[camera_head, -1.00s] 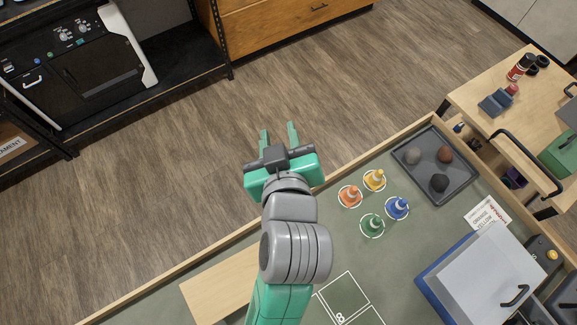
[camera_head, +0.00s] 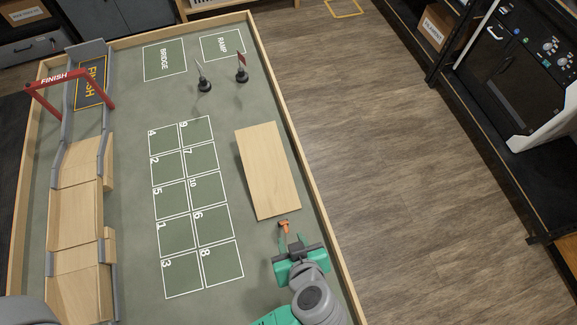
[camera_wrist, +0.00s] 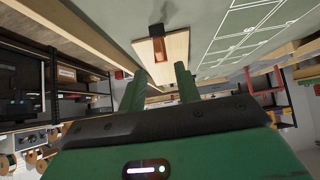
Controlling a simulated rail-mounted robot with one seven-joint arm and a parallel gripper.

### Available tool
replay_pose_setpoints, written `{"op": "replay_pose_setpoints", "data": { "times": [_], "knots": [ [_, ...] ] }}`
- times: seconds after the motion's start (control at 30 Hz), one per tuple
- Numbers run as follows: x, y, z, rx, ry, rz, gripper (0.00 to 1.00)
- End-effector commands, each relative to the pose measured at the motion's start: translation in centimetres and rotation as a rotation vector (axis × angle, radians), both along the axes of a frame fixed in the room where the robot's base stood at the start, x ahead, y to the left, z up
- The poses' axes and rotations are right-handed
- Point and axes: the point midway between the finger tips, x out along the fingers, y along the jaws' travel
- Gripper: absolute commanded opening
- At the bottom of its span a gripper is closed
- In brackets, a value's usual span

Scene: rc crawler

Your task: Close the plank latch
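The plank (camera_head: 268,170) is a pale wooden board lying on the green-grey table near its right edge in the head view. A small orange latch (camera_head: 284,224) is at the plank's near end; in the wrist view the orange latch arm (camera_wrist: 160,48) lies over the plank (camera_wrist: 179,46), with a dark mount (camera_wrist: 156,30) at one end. My gripper (camera_head: 291,240) is just on the near side of the latch. In the wrist view my gripper (camera_wrist: 162,84) is open, with two green fingers apart and nothing between them. I cannot tell whether the fingers touch the latch.
The wooden table rim (camera_head: 285,120) runs close beside the plank. A numbered grid (camera_head: 195,205) lies left of it. A wooden ramp track (camera_head: 75,215) with a red finish gate (camera_head: 70,78) stands at far left.

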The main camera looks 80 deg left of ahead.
Motion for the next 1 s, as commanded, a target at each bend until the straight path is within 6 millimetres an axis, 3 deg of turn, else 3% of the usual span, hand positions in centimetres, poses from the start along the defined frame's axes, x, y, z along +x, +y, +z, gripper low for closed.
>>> {"op": "replay_pose_setpoints", "data": {
  "times": [0.33,0.7,0.73,0.9,1.0],
  "knots": [
    [-0.9,4.3,-4.2,0.000,0.001,0.001,0.33],
    [-1.0,5.1,-5.1,0.000,-0.001,-0.001,0.33],
    [-1.0,5.1,-5.1,0.000,-0.001,-0.001,0.31],
    [-1.0,5.1,-5.1,0.000,-0.001,-0.001,0.00],
    [-1.0,5.1,-5.0,-0.001,-0.001,-0.001,0.00]
  ]
}}
